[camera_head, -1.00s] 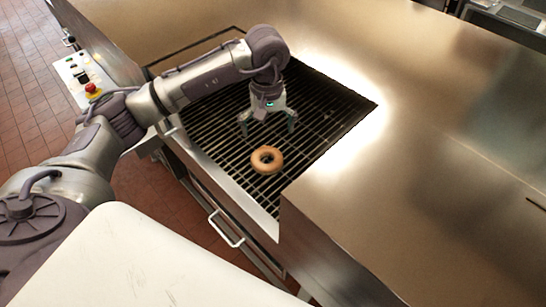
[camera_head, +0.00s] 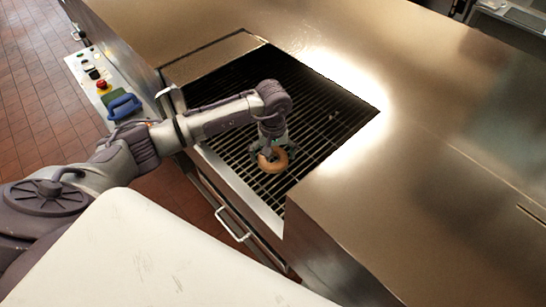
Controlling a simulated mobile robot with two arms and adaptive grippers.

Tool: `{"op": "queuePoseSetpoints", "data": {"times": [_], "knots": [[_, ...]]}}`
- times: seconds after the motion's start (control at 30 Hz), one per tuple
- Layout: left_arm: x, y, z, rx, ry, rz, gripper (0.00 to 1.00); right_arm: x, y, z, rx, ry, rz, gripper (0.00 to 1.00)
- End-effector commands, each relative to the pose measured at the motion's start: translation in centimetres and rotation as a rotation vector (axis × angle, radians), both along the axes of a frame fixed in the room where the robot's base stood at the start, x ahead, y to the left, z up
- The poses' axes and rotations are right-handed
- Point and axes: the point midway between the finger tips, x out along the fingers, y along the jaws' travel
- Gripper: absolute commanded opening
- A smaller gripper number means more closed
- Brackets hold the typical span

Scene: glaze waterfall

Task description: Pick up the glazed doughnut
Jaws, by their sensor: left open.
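The doughnut (camera_head: 275,166) is a golden-brown ring lying on the dark wire grate (camera_head: 318,115) set into the steel counter. My left gripper (camera_head: 270,152) points down right over the doughnut's far-left side, with its fingers open. The fingers and wrist hide part of the ring. I cannot tell whether a fingertip touches it. My right gripper is out of view.
The steel counter (camera_head: 440,110) spreads clear to the right of the grate. A control panel with a red button (camera_head: 103,86) and a blue-handled object (camera_head: 124,106) are at the left. A drawer handle (camera_head: 232,226) juts from the front.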

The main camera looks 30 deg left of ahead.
Motion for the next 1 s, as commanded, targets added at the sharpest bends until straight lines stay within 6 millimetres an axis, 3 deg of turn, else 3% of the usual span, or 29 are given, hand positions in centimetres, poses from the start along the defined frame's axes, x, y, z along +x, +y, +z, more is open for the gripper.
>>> {"op": "queuePoseSetpoints", "data": {"times": [0.1, 0.33, 0.67, 1.0], "knots": [[0.0, 0.0, 0.0, 0.0, 0.0, 0.0, 0.98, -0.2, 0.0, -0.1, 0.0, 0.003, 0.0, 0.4], [0.0, 0.0, 0.0, 0.0, 0.0, 0.0, 0.6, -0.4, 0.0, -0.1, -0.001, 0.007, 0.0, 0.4], [0.1, 0.0, 0.8, 0.0, -0.002, 0.0, 0.59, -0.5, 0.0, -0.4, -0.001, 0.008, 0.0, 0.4], [0.1, 0.0, 7.2, 0.001, -0.005, -0.001, 0.59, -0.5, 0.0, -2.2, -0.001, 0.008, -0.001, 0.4]]}}
